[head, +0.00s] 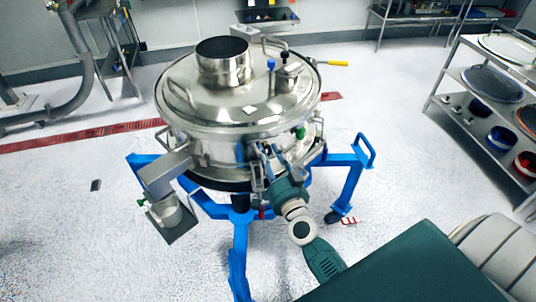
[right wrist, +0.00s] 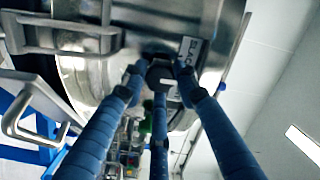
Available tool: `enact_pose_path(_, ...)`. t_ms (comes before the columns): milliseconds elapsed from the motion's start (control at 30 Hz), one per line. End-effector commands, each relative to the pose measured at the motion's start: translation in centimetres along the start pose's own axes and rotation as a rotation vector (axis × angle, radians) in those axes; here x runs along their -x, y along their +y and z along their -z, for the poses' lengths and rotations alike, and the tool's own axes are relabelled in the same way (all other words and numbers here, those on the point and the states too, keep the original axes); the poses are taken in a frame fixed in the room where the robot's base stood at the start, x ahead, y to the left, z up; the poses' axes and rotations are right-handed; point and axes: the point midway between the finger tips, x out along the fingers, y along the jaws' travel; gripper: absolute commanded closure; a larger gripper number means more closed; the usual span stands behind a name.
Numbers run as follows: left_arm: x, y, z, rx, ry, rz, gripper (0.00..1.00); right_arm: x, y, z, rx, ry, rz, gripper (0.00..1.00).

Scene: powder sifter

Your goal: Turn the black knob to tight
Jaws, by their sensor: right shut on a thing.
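The steel powder sifter (head: 240,105) stands on a blue frame, its round lid facing up. My right gripper (head: 268,160) reaches its front side from below. In the right wrist view, the three blue fingers (right wrist: 158,80) are closed around the black knob (right wrist: 162,72) on the steel side wall. A white label with black letters (right wrist: 191,50) sits beside the knob, partly covered by a finger. The knob is dark and partly hidden by the fingers, so its turned position cannot be told. In the head view the knob is hidden by my gripper. My left gripper is not in view.
A blue leg frame (head: 343,190) surrounds the sifter's base. A steel outlet (head: 165,172) juts out front left. A shelf rack (head: 485,95) with round screens stands at right. Thick pipes (head: 75,70) stand at left. The white floor (head: 70,220) at front left is mostly clear.

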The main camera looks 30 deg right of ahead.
Motion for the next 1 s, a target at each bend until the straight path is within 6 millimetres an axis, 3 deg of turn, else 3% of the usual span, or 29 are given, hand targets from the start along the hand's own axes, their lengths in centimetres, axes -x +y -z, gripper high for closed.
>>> enact_pose_path(33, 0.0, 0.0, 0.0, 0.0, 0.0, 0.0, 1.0, -0.2, -0.5, 0.7, -0.044, 0.014, 0.008, 0.96)
enact_pose_path(600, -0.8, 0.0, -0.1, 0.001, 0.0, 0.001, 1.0, -0.2, -0.2, 0.8, -0.569, 0.018, 0.012, 0.97)
enact_pose_path(1000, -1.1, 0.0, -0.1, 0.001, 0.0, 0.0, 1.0, -0.2, 0.0, 0.8, -0.805, 0.019, 0.012, 0.97)
